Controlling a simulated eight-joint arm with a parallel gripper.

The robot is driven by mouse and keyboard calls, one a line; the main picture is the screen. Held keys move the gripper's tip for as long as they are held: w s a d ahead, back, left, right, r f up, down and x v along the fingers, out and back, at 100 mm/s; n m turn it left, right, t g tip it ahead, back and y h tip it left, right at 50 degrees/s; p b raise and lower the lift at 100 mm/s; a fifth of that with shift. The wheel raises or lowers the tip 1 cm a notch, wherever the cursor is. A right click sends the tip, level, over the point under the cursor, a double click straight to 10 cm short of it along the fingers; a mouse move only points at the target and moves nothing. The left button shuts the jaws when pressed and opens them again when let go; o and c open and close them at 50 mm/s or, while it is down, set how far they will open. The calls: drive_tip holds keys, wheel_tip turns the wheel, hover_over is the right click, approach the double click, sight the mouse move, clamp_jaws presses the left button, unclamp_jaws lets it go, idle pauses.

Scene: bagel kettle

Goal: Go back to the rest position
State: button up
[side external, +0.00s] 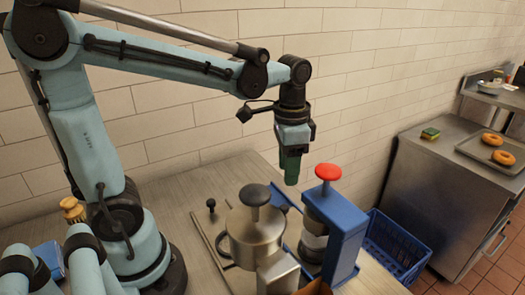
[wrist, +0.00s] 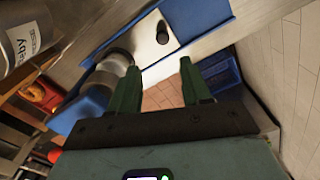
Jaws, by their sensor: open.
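My gripper (side external: 291,172) hangs pointing down at the end of my raised arm, above the back of the wooden table. It is open and empty. In the wrist view its two green fingers (wrist: 160,70) stand apart with nothing between them. A steel kettle (side external: 255,238) with a black knob stands below and to the left of it in the side view. A blue stand (side external: 347,240) with a red knob (side external: 328,172) is just to its right. My gripper appears clear of both, though the exact gap cannot be told.
A blue crate (side external: 388,250) sits to the right of the stand; it also shows in the wrist view (wrist: 220,75). A steel counter (side external: 425,190) at the right holds a sponge (side external: 430,134) and a tray (side external: 478,158) with two bagels (side external: 497,157). A tiled wall runs behind.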

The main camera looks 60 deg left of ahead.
drive_tip(key=shift+s+f+n+t, duration=0.1)
drive_tip(key=shift+s+n+t, duration=0.6)
drive_tip(key=shift+t, duration=0.5)
drive_tip(key=shift+s+r+n+t, duration=0.1)
drive_tip(key=shift+s+n+t, duration=0.4)
drive_tip(key=shift+n+t, duration=0.55)
drive_tip(key=shift+s+f+n+t, duration=0.1)
drive_tip(key=shift+s+n+t, duration=0.5)
drive_tip(key=shift+t, duration=0.75)
